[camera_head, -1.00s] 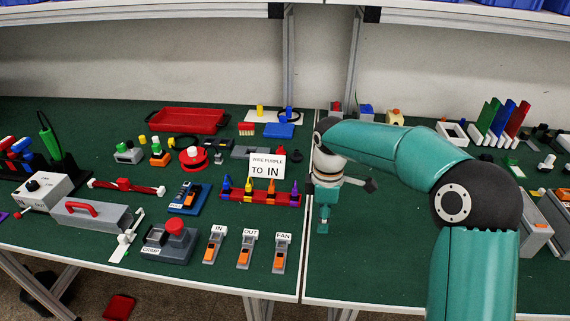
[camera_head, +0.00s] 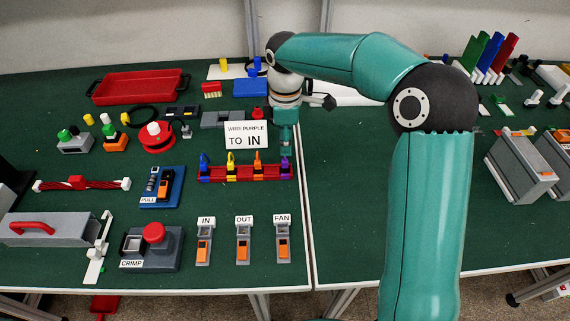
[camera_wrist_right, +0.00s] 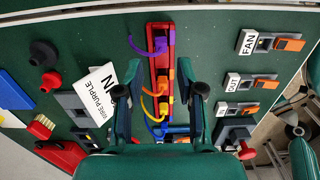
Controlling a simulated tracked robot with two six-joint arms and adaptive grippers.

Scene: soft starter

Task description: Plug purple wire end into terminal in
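The purple wire end (camera_head: 285,165) stands at the right end of a red rack (camera_head: 216,173), beside orange, yellow and blue wire ends. My right gripper (camera_head: 286,150) points down close above the purple one. In the right wrist view the fingers of this gripper (camera_wrist_right: 161,92) are spread open and empty. There the purple wire end (camera_wrist_right: 157,46) lies ahead of them, and the orange (camera_wrist_right: 158,85) shows between them. I cannot tell whether any finger touches a wire. The IN terminal (camera_head: 204,246) stands in front of the rack, left of OUT and FAN. My left gripper is not in view.
A sign (camera_head: 247,135) reading "WIRE PURPLE TO IN" stands behind the rack, close to my right gripper. The OUT (camera_head: 243,248) and FAN (camera_head: 282,246) terminals stand right of IN. A crimp station (camera_head: 151,247) is left of it. Green table right of FAN is clear.

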